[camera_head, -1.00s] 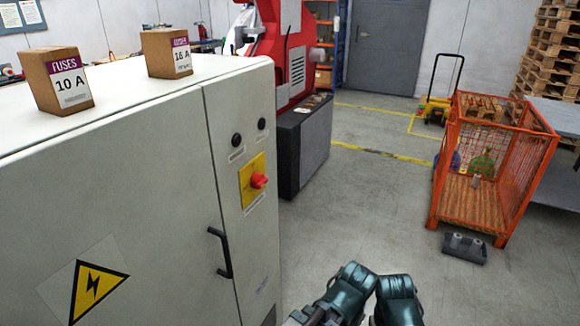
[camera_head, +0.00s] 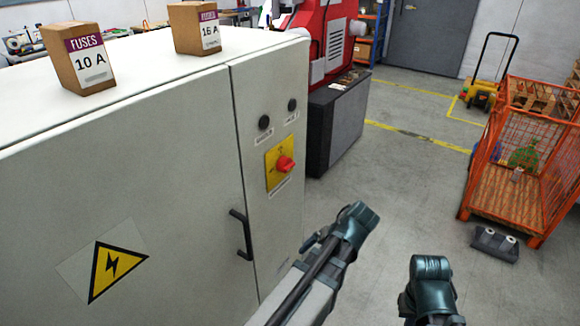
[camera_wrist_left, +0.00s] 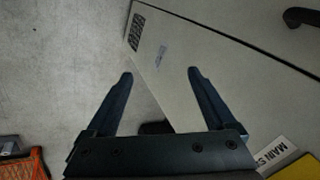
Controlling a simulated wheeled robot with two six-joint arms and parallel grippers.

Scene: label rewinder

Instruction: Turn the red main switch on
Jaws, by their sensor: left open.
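The red main switch (camera_head: 285,164) is a knob on a yellow plate (camera_head: 271,178) on the grey cabinet's narrow front panel. Which way the knob is turned is too small to tell. In the left wrist view, my left gripper (camera_wrist_left: 160,73) is open with nothing between its fingers. The cabinet surface (camera_wrist_left: 215,65) lies beyond it. A corner of the yellow plate (camera_wrist_left: 300,170) and part of its label (camera_wrist_left: 274,156) show at the lower right there; the knob is out of that view. My left arm stands right of the switch, apart from it.
A black door handle (camera_head: 241,234) sticks out lower left of the switch. Two dark buttons (camera_head: 264,122) are above it. Fuse boxes (camera_head: 78,58) stand on the cabinet. An orange mesh crate (camera_head: 500,200) stands at the right.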

